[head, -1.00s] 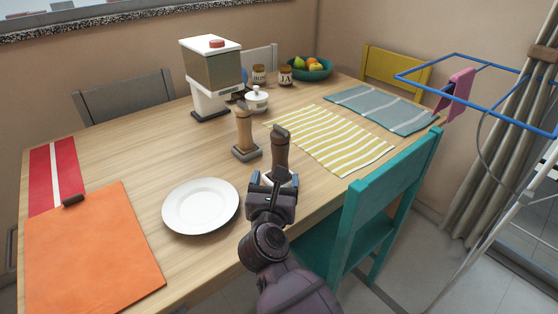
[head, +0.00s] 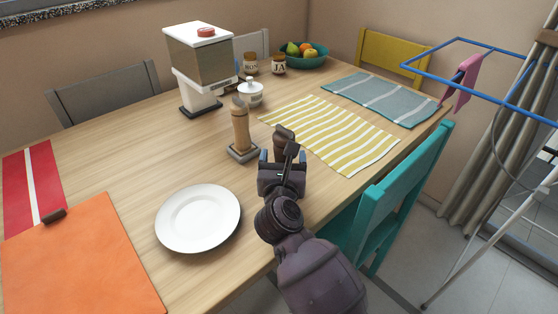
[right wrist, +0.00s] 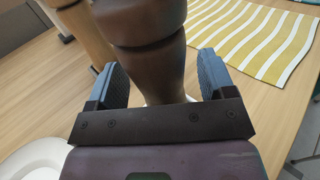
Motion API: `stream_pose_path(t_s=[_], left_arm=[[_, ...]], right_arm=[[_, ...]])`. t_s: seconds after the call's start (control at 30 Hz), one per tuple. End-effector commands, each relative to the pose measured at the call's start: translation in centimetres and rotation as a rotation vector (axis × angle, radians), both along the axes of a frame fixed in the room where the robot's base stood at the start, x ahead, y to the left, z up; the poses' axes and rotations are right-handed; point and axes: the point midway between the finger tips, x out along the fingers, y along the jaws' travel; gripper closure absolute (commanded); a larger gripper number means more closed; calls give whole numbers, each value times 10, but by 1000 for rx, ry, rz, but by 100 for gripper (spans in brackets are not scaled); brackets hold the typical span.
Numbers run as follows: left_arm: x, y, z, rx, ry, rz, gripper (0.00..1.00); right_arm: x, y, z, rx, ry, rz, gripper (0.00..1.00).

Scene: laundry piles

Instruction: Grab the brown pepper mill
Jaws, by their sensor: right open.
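The dark brown pepper mill (head: 285,140) stands on the table near its front edge; its lower part is hidden behind my right gripper in the head view. My right gripper (head: 283,158) is open at the mill, with its arm coming from the front. In the right wrist view, the brown mill (right wrist: 165,62) rises between the two spread fingers of my right gripper (right wrist: 163,80). My left gripper is not in view.
A lighter wooden mill (head: 240,128) stands close to the left on a dark base. A white plate (head: 198,218) lies nearer the front. A yellow-striped cloth (head: 335,135) lies to the right, and a teal chair (head: 400,200) stands at the table edge.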

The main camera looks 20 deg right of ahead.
Motion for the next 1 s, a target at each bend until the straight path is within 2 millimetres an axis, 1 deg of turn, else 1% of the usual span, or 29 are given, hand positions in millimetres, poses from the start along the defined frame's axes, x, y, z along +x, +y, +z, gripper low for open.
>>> stream_pose_path(t_s=[0.1, 0.5, 0.77, 0.87, 0.97, 1.0], left_arm=[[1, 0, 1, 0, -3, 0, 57], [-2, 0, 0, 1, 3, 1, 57], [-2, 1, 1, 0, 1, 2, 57], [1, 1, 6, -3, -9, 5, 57], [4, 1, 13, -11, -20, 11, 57], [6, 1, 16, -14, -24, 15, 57]], right_arm=[[0, 0, 1, 0, -1, 0, 24], [0, 1, 1, 0, -1, 0, 85], [0, 1, 4, 1, -4, 1, 85], [0, 1, 13, 2, -8, 0, 85], [0, 1, 30, 2, -13, 0, 85], [0, 1, 39, 3, -16, 0, 85]])
